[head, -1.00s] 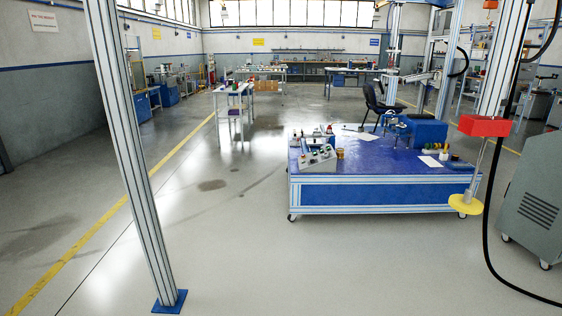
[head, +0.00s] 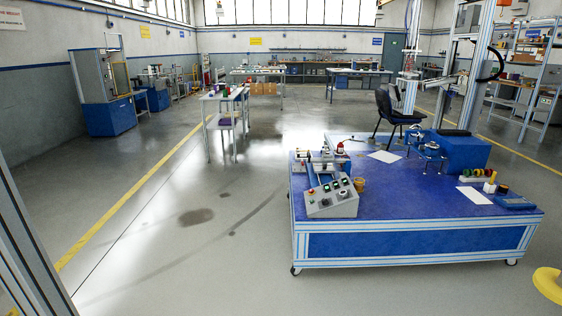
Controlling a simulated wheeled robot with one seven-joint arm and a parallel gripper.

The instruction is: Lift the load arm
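I cannot say for sure which part is the load arm. A yellow round pad (head: 548,284) shows at the lower right edge of the head view, partly cut off. Whatever it hangs from is out of the picture. A grey upright profile post (head: 25,250) stands close at the lower left edge. My gripper is not in view.
A wheeled blue bench (head: 420,240) stands ahead, right of centre, with a grey control box (head: 332,198), papers and a blue block (head: 458,150) on it. A black chair (head: 392,112) is behind it. White tables (head: 222,95) stand farther back. The left floor is open.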

